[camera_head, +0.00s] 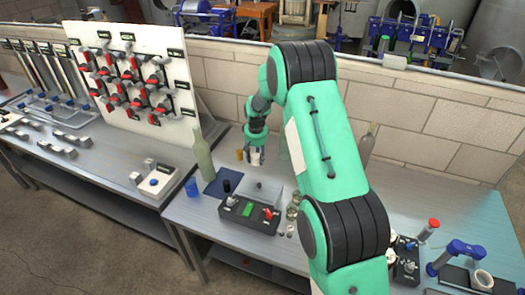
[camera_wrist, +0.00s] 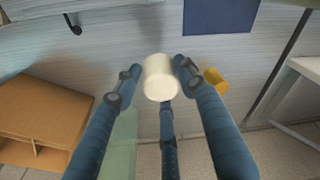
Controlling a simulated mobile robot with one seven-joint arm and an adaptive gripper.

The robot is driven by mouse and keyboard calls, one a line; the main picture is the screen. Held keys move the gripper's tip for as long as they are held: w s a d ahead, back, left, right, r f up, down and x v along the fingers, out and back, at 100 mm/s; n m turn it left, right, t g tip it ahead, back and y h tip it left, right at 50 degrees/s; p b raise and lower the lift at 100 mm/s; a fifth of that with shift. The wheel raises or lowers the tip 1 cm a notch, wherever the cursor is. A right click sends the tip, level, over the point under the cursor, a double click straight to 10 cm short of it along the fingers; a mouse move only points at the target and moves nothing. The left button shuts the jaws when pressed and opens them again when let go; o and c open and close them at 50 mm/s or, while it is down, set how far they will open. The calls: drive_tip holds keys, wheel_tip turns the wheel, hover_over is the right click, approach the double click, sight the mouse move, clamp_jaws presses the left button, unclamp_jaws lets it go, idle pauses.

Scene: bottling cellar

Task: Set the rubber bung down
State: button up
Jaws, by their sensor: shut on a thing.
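The rubber bung (camera_wrist: 160,77) is a cream-white, short cylinder between the fingers of my gripper (camera_wrist: 158,78) in the wrist view. My gripper is shut on it. In the head view my gripper (camera_head: 256,158) points down over the back part of the metal bench (camera_head: 183,218), with a pale bit of the bung (camera_head: 254,158) showing between the fingers. In the wrist view the grey bench top (camera_wrist: 120,50) lies beyond the bung, and I cannot tell the gap between them.
A small yellow-orange piece (camera_head: 239,154) is close left of my gripper. A dark blue mat (camera_head: 222,182), a green bottle (camera_head: 203,160), a blue cup (camera_head: 191,187) and a black control box (camera_head: 248,212) stand nearby. Another bottle (camera_head: 368,143) is behind my arm.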

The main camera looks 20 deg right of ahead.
drive_tip(key=shift+n, duration=0.5)
drive_tip(key=shift+s+d+f+p, duration=0.35)
drive_tip(key=shift+s+d+p, duration=0.25)
drive_tip(key=shift+d, duration=0.3)
drive_tip(key=shift+s+d+f+p, duration=0.4)
drive_tip(key=shift+s+d+p, duration=0.1)
drive_tip(key=shift+d+p, duration=0.3)
drive_tip(key=shift+s+d+f+p, duration=0.35)
drive_tip(key=shift+s+d+p, duration=0.25)
drive_tip(key=shift+d, duration=0.35)
drive_tip(key=shift+w, duration=0.1)
drive_tip(key=w+d, duration=0.1)
drive_tip(key=w, duration=0.4)
drive_tip(key=w+d+f, duration=0.1)
drive_tip(key=w, duration=0.4)
drive_tip(key=w+d, duration=0.1)
drive_tip(key=w, duration=0.4)
drive_tip(key=shift+w+d+f, duration=0.25)
drive_tip(key=shift+d, duration=0.05)
drive_tip(key=shift+c, duration=0.2)
drive_tip(key=shift+f+b, duration=0.1)
drive_tip(key=shift+b, duration=0.2)
drive_tip(key=shift+f, duration=1.65)
drive_tip(key=shift+f, duration=0.15)
